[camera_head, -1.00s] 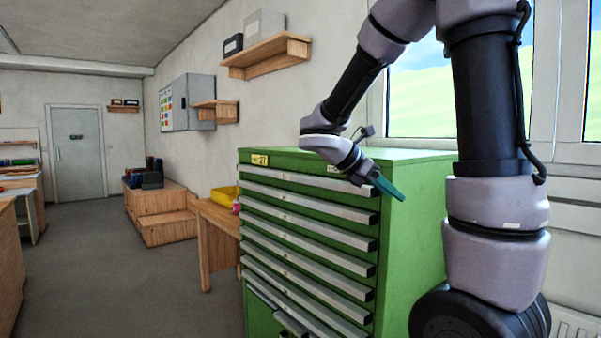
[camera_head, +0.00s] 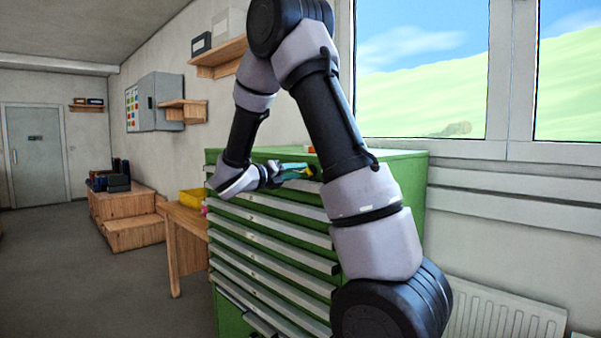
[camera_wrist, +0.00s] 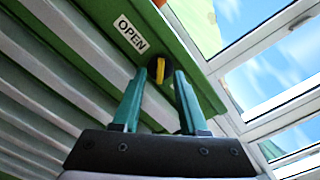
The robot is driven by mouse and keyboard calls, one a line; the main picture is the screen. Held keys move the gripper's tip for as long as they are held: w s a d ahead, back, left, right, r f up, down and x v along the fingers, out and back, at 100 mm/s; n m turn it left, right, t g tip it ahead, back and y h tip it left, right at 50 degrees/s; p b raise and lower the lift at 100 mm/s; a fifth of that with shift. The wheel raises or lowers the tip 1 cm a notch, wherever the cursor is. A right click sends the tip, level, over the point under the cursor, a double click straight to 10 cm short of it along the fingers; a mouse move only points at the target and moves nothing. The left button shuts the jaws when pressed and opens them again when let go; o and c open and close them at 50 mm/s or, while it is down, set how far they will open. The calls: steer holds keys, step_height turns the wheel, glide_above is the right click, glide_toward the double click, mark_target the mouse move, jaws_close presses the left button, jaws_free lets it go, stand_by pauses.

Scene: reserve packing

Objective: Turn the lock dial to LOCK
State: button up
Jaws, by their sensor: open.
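The lock dial (camera_wrist: 159,68) is a small black knob with a yellow bar, on the green upper front of the drawer cabinet (camera_head: 390,190). An OPEN label (camera_wrist: 130,33) is beside it; I see no LOCK label. In the wrist view, the teal fingers of my gripper (camera_wrist: 158,84) are apart, with the dial between or just beyond their tips; I cannot tell whether they touch it. In the head view, my gripper (camera_head: 294,171) is at the cabinet's upper front, and the dial cannot be made out there.
Grey drawer fronts (camera_head: 265,248) run below. A window (camera_head: 425,70) is behind. A wooden table (camera_head: 186,240) with a yellow bin (camera_head: 193,198) stands left.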

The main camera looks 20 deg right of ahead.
steer(key=shift+x, duration=1.25)
jaws_close()
